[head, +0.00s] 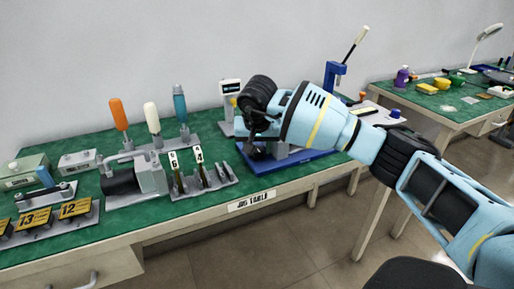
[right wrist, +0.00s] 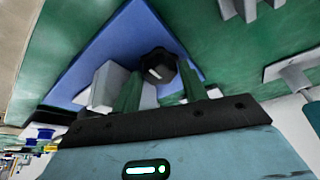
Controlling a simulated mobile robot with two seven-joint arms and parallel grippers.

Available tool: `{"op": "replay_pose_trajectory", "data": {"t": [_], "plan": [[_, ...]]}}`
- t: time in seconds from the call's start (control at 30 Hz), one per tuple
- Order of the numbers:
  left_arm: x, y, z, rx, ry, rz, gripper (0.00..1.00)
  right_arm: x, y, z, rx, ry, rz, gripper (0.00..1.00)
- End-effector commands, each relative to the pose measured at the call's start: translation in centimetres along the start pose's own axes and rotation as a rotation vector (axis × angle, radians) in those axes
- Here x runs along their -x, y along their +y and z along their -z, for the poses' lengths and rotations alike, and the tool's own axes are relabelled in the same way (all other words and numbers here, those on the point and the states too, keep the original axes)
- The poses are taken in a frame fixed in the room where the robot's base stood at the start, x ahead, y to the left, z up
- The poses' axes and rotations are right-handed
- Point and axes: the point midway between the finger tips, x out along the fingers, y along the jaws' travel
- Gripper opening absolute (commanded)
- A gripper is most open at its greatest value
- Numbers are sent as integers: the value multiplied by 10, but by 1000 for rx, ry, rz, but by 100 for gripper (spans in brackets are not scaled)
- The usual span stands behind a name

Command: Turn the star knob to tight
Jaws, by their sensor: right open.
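The star knob (right wrist: 158,66) is a black lobed knob with a pale mark, above a blue base plate in the right wrist view. The blue plate (right wrist: 80,68) also shows in the head view (head: 318,157). My right gripper (right wrist: 160,86) is open, its two fingers on either side of the knob in the picture. I cannot tell whether they touch it. In the head view my right gripper (head: 257,140) points down over the plate and hides most of the fixture and knob. A grey block (right wrist: 103,85) stands beside the knob. My left gripper is not in view.
The green jig table (head: 70,150) holds a rack of orange, white and teal handled tools (head: 150,125), a grey clamp device (head: 135,178) and numbered holders (head: 200,180) left of my gripper. A blue lever press (head: 335,75) stands behind. A second bench (head: 440,105) is at right.

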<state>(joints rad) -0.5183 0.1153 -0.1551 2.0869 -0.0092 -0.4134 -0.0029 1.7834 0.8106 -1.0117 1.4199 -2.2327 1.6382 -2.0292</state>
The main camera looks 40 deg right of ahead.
Motion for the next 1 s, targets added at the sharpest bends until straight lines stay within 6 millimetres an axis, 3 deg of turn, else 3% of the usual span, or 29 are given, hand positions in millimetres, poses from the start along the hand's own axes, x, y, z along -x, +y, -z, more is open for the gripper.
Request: {"op": "replay_pose_trajectory", "data": {"t": [0.3, 0.53, 1.0], "plan": [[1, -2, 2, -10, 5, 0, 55, -2, 0, 0, 0, 0, 1, 41], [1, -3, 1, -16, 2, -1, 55, -2, 0, 0, 0, 0, 1, 11], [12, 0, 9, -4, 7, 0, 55, 2, -1, 2, -110, 0, -44, 11]]}}
